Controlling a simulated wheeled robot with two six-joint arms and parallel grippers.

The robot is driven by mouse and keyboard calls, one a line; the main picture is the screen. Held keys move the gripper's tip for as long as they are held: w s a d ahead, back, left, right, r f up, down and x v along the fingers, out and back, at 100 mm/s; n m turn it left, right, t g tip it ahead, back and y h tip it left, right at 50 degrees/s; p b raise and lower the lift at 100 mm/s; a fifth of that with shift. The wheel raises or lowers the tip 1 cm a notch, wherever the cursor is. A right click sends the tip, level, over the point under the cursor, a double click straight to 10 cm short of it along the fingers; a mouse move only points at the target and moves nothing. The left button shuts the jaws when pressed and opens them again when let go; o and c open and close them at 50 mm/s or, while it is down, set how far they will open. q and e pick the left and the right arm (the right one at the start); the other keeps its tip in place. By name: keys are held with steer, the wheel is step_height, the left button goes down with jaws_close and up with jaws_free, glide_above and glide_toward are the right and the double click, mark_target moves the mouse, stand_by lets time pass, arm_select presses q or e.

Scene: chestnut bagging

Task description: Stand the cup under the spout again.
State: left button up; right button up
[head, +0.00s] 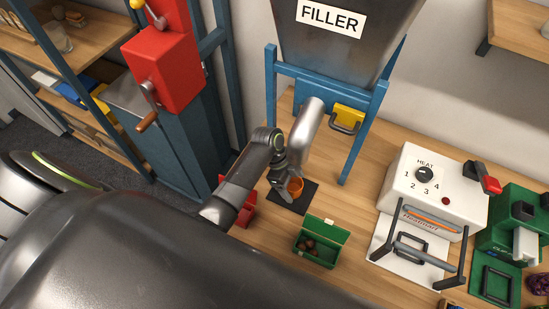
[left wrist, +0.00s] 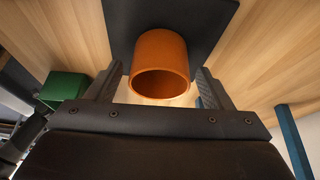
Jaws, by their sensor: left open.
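The orange cup (head: 296,187) is on the black mat (head: 287,205) on the wooden bench, near the blue filler stand. In the left wrist view the cup (left wrist: 160,52) shows its open mouth towards the camera and appears to stand on the mat. My left gripper (head: 287,190) is at the cup, open; in the left wrist view its two fingers (left wrist: 158,78) are on either side of the cup, with visible gaps. My right gripper is not in view.
A green box (head: 335,235) with brown chestnuts is right of and in front of the mat. A red object (head: 248,212) is left of the mat. A yellow piece with a handle (head: 348,118) is on the filler stand. A white heat sealer (head: 433,185) is at the right.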

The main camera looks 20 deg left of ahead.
arm_select(q)
steer(key=v, duration=0.4)
steer(key=shift+a+b, duration=0.15)
steer(key=shift+b, duration=0.25)
steer(key=a+b, duration=0.4)
steer(key=a, duration=0.6)
steer(key=shift+s+a, duration=0.15)
steer(key=shift+a, duration=0.2)
steer(key=shift+a+r+b, duration=0.1)
steer(key=shift+a+b, duration=0.2)
steer(key=shift+a, duration=0.3)
